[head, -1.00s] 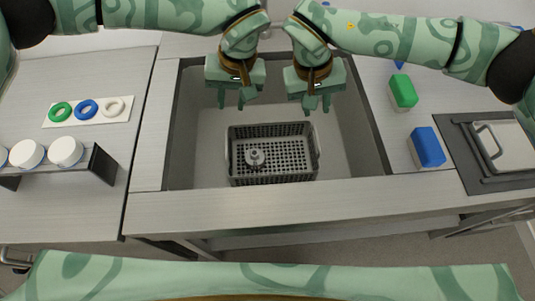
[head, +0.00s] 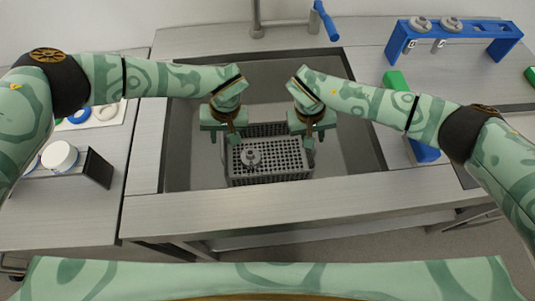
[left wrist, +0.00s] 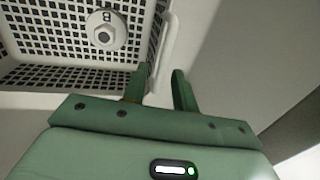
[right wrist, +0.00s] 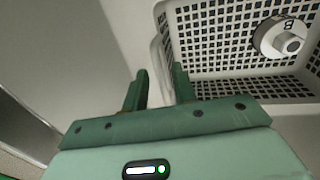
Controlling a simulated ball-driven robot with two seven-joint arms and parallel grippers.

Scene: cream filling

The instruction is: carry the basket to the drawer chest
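The grey mesh basket (head: 272,178) stands in the sink (head: 345,165). A small round grey part (head: 251,156) marked "B" lies in it. My left gripper (head: 223,140) is at the basket's left end. In the left wrist view its fingers (left wrist: 162,88) are apart, with the basket's end handle (left wrist: 165,45) reaching between them. My right gripper (head: 311,140) is at the right end. In the right wrist view its fingers (right wrist: 160,88) are apart, with the other handle (right wrist: 161,55) between them. Contact with the handles cannot be told. I cannot pick out the drawer chest.
A blue rack (head: 455,38) with grey parts stands at the back right. A blue-handled tap (head: 326,22) is behind the sink. Green (head: 395,80) and blue (head: 424,152) blocks lie right of the sink. A dark stand (head: 97,168) with white rolls is at the left.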

